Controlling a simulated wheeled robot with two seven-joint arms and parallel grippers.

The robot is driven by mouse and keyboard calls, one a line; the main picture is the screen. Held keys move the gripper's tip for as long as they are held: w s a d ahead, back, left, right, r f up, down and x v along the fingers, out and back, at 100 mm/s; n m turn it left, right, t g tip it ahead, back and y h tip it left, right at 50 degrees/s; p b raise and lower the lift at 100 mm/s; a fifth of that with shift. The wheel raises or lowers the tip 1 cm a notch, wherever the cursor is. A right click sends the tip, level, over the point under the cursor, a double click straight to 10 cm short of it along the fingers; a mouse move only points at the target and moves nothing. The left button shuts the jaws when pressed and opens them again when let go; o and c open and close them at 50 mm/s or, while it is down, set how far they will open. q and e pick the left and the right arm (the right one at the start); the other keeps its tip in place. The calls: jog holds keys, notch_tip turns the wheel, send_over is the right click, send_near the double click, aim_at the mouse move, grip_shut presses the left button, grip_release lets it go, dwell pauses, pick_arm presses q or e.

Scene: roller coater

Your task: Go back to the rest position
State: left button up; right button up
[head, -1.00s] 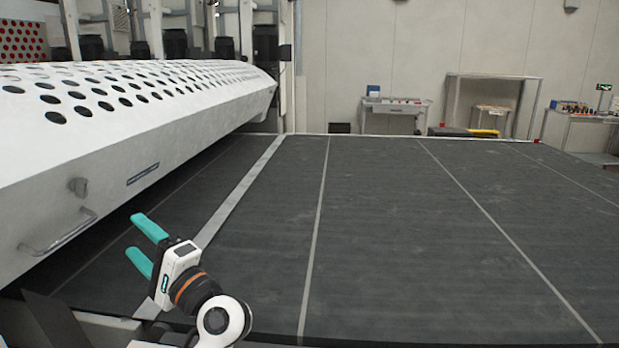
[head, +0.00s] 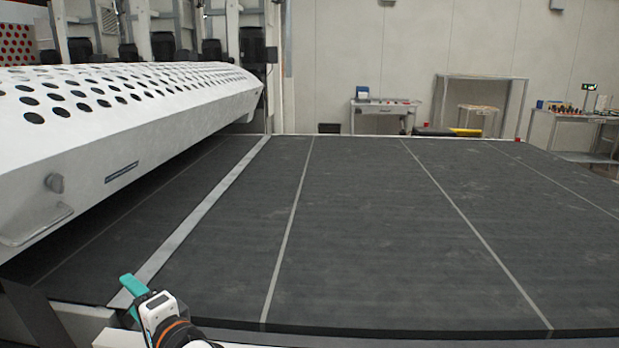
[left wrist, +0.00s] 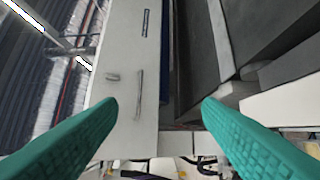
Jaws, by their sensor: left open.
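My left gripper (head: 130,297) shows at the bottom left of the head view, low at the near edge of the dark conveyor bed (head: 340,230). Its teal fingers are apart and nothing is between them. In the left wrist view the two teal fingers (left wrist: 160,125) are spread wide, with the white machine cover (left wrist: 125,80) beyond them. My right gripper is not in view.
The white perforated hood (head: 110,130) of the coater, with a handle (head: 38,226), stands at the left over the bed. A small table (head: 385,105), a frame and a workbench (head: 580,115) stand along the back wall. The bed surface is clear.

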pick_arm(q)
jog(key=s+d+f+n+g+h, duration=0.15)
jog(key=s+f+h, duration=0.35)
jog(key=f, duration=0.5)
jog(key=s+f+n+g+h, duration=0.1)
jog(key=s+f+g+h, duration=0.15)
jog(key=s+f, duration=0.55)
jog(key=s+d+f+n+g+h, duration=0.1)
jog(key=s+d+f+g+h, duration=0.1)
jog(key=s+d+f+h, duration=0.35)
jog(key=s+d+f+n+g+h, duration=0.2)
jog(key=s+f, duration=0.1)
jog(key=s, duration=0.6)
notch_tip(320, 180, down, 25)
jog(key=s+a+f+g+p, duration=0.1)
jog(key=s+a+f+g, duration=0.1)
jog(key=s+f, duration=1.3)
jog(key=shift+s+a+f+m+p, duration=0.3)
jog(key=shift+s+a+m, duration=0.05)
jog(key=shift+s, duration=0.85)
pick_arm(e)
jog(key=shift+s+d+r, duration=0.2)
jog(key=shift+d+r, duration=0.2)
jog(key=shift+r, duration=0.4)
